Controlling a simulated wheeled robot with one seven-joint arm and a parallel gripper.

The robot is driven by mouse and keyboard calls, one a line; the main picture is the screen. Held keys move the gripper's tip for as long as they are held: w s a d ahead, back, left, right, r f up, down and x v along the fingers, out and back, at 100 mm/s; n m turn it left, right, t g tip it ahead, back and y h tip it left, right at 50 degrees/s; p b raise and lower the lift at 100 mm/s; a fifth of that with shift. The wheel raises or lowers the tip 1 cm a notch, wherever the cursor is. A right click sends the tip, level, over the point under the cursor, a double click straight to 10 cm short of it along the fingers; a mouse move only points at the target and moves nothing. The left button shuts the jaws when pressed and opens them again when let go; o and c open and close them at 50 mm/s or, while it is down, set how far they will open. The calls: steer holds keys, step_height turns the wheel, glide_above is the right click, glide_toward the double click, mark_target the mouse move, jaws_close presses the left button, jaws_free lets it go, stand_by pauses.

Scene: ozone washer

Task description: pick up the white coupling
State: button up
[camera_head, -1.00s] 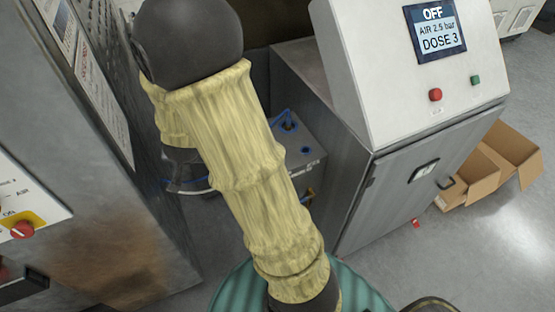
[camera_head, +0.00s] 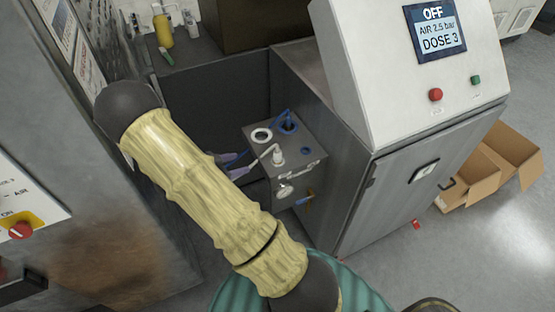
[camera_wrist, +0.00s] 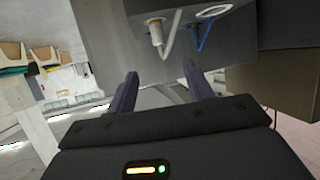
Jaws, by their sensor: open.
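The white coupling (camera_head: 278,157) stands upright on top of the grey metal box (camera_head: 309,143), with a white hose curving off to its left. In the wrist view the white coupling (camera_wrist: 156,32) is beyond the fingertips, with its pale hose beside it. My gripper (camera_head: 231,165) is left of the coupling in the head view, partly hidden behind my arm. In the wrist view my gripper (camera_wrist: 161,70) has its two dark fingers spread, with no object held between them. The coupling is apart from both fingers.
A white ring (camera_head: 262,135) and a blue hose fitting (camera_head: 288,125) are close to the coupling. The control cabinet (camera_head: 410,190) stands right of the box. A steel panel (camera_head: 100,240) is at left. A yellow bottle (camera_head: 163,31) stands at the back.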

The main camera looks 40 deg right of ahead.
mark_target(276, 153)
steer(key=shift+d, duration=0.1)
steer(key=p+x, duration=0.2)
steer(key=x, duration=1)
steer(key=shift+f+p, duration=0.1)
steer(key=shift+p, duration=0.3)
steer(key=shift+d, duration=0.1)
steer(key=shift+d, duration=0.25)
steer(key=p+x, duration=0.2)
steer(key=x, duration=0.1)
steer(key=shift+s+d, duration=0.2)
steer(key=shift+d, duration=0.05)
steer(key=shift+d+f, duration=0.4)
steer(key=shift+d, duration=0.05)
steer(key=shift+c, duration=0.4)
